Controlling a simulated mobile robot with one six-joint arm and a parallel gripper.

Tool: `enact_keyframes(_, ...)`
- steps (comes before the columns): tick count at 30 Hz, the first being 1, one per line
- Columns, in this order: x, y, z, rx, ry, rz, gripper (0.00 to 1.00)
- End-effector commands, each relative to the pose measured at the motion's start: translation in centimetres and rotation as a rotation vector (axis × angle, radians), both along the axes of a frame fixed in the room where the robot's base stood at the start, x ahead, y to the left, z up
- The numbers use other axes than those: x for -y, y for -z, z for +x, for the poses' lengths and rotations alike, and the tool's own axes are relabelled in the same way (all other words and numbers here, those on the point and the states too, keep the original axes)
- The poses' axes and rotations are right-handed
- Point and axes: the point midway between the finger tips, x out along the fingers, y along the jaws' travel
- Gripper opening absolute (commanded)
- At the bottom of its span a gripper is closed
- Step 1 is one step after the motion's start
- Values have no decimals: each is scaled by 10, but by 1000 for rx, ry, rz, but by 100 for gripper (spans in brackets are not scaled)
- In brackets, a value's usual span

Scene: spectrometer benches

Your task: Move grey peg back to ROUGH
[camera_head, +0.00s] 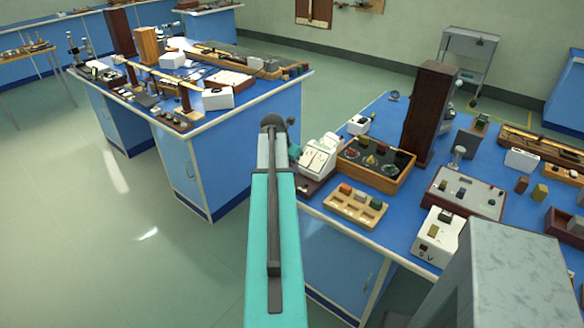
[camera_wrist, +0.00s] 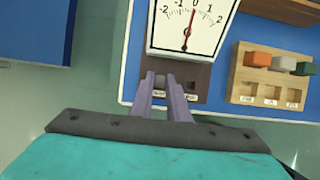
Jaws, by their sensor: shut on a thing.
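In the wrist view, my gripper (camera_wrist: 161,84) has its two purple fingers close together at the front of a dial instrument's dark base (camera_wrist: 197,80). It is shut on a small greyish thing, apparently the grey peg (camera_wrist: 160,81), mostly hidden between the fingers. Small pale labels run along the base's front edge; I cannot read ROUGH on them. I cannot tell whether the peg is seated in the base or held above it. The dial (camera_wrist: 190,28) has its needle near 0. In the head view, my arm hides the gripper.
Right of the instrument, a wooden rack (camera_wrist: 240,84) holds orange (camera_wrist: 258,57), white (camera_wrist: 284,64) and dark green-grey (camera_wrist: 305,69) blocks. In the head view, a wooden tray (camera_head: 398,184) and tall dark box (camera_head: 428,115) stand behind the rack. Open floor (camera_head: 110,225) lies left.

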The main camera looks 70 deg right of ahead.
Motion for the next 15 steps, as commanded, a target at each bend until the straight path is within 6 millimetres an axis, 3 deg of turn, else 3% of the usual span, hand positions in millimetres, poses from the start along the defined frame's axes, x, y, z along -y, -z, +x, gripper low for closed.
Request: enact_keyframes(15,0,19,0,0,0,-1,0)
